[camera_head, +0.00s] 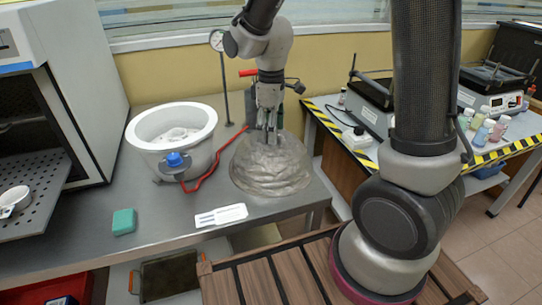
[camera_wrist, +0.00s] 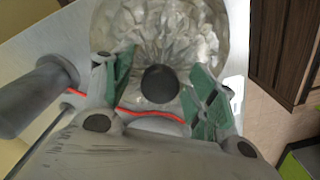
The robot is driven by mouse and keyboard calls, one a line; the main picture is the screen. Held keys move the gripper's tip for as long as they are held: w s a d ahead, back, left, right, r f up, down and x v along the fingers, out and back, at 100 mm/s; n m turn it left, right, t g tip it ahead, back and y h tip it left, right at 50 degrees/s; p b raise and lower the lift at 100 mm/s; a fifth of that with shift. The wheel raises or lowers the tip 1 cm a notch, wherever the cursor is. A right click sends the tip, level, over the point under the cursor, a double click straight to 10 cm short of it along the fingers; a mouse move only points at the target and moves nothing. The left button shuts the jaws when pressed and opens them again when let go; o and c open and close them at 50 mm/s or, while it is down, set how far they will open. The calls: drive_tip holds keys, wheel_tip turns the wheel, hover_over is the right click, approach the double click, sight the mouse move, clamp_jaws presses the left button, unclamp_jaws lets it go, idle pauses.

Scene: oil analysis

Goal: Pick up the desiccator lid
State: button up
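The desiccator lid (camera_head: 272,172) is a clear, wrinkled-looking glass dome resting on the steel bench, right of the desiccator base. In the wrist view the lid (camera_wrist: 160,30) fills the top middle, and its dark round knob (camera_wrist: 160,83) shows. My gripper (camera_head: 269,138) points down over the top of the lid. In the wrist view, the green-padded fingers of my gripper (camera_wrist: 163,80) are apart, one on each side of the knob, with gaps visible. The knob is hidden behind the fingers in the head view.
The open white desiccator base (camera_head: 173,139), with a blue stopcock (camera_head: 175,160) and red tubing (camera_head: 205,174), stands left of the lid. A gauge stand (camera_head: 224,85) is behind. A white packet (camera_head: 221,215) and green block (camera_head: 124,221) lie in front. An oven (camera_head: 70,75) stands left.

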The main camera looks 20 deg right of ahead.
clamp_jaws()
drive_tip(key=shift+r, duration=0.15)
